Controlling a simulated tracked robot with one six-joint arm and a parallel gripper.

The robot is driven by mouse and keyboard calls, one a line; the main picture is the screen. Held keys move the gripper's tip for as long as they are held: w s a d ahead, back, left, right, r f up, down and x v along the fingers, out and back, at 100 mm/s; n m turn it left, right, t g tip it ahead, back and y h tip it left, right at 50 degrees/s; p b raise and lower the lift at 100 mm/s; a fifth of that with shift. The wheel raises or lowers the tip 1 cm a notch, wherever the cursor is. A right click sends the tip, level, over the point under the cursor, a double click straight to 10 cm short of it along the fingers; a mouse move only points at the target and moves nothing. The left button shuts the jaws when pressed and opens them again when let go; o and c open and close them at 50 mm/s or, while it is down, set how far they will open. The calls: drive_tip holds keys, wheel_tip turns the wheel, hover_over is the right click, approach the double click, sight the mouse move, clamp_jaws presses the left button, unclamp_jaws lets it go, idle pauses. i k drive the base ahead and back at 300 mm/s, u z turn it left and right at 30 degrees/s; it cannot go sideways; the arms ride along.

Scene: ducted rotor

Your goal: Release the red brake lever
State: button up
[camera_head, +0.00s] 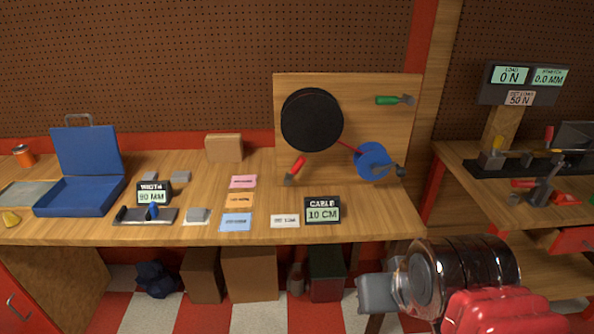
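A short red-handled lever (297,167) with a grey foot is at the lower left of an upright wooden board (390,130). Its handle tilts up to the right, below a large black disc (311,120). A red line runs from the disc to a blue round reel (372,160) with a dark crank. A green-handled lever (390,100) is at the board's upper right. My gripper (374,293) is low at the right, in front of the bench and well away from the red lever. Whether its fingers are open or shut does not show clearly.
The wooden bench (270,233) carries coloured cards, a cable display (322,210), a width display (153,193) and an open blue case (80,195). A second bench at right holds a clamp rig (520,163) and a load display (520,80). Boxes stand underneath.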

sight(301, 161)
drive_tip(key=k, duration=0.65)
drive_tip(key=u, duration=0.45)
drive_tip(key=i, duration=1.75)
drive_tip(key=z, duration=0.45)
